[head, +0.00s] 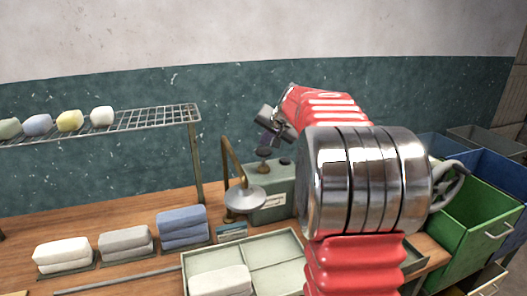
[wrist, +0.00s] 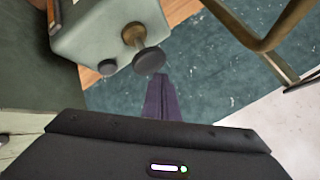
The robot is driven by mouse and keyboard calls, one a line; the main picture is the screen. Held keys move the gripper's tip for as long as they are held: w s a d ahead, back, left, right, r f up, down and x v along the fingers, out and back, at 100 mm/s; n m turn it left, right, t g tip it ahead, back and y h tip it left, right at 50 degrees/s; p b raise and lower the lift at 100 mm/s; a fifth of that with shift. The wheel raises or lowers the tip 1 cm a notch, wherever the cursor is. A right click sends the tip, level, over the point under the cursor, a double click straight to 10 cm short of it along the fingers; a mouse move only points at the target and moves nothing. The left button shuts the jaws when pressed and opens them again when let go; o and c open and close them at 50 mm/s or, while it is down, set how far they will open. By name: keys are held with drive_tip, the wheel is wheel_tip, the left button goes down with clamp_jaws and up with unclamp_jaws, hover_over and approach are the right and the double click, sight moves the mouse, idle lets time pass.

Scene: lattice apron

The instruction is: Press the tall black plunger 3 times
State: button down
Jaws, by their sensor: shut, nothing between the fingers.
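The tall black plunger (head: 263,154) stands on top of a grey-green box (head: 276,197) on the bench. In the wrist view its round black cap (wrist: 149,61) sits on a brass stem, clear of the box top. My gripper (head: 265,142) is just above the cap, its fingers together and empty. In the wrist view the dark purple fingertips (wrist: 159,78) end right beside the cap's edge; I cannot tell whether they touch it. A shorter black knob (wrist: 107,68) is on the same box, to the right of the plunger in the head view.
A brass lamp (head: 245,198) stands close left of the box. A pale divided tray (head: 276,249) lies in front. Folded cloths (head: 182,228) and a wire rack (head: 150,120) with soap-like lumps are at left. A green bin (head: 480,225) stands at right.

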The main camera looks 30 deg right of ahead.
sight(265, 151)
drive_tip(key=shift+f, duration=0.1)
drive_tip(key=shift+f, duration=0.25)
drive_tip(key=shift+f, duration=1.8)
idle(2.5)
idle(0.3)
drive_tip(key=shift+r, duration=2.2)
drive_tip(key=shift+r, duration=0.15)
drive_tip(key=shift+r, duration=2.35)
